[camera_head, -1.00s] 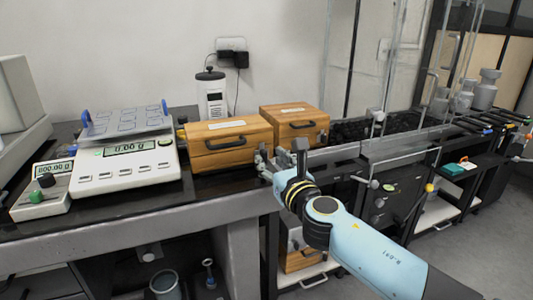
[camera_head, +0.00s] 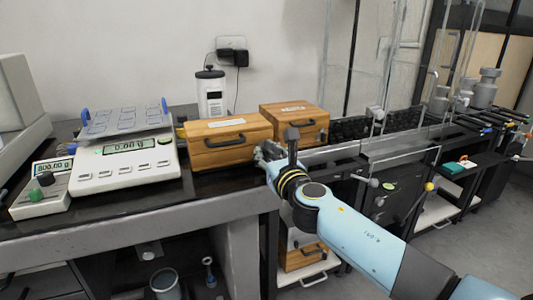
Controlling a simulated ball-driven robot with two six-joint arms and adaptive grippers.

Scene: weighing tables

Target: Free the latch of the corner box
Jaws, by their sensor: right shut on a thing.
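Two wooden boxes with dark front handles stand on the dark worktop, the front box (camera_head: 225,146) and the back box (camera_head: 290,112) behind it to the right. I cannot tell by sight which is the corner box. Both lids look shut. My right gripper (camera_head: 265,153) is at the right end of the front box, before the back box's lower front. It is shut on a small part there, probably the latch, which the fingers hide. My left gripper is not in view.
A scale (camera_head: 125,170) with a tilted tray on top stands left of the boxes, with a small display unit (camera_head: 40,190) beside it. Glass panels and rails (camera_head: 400,140) bound the right side.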

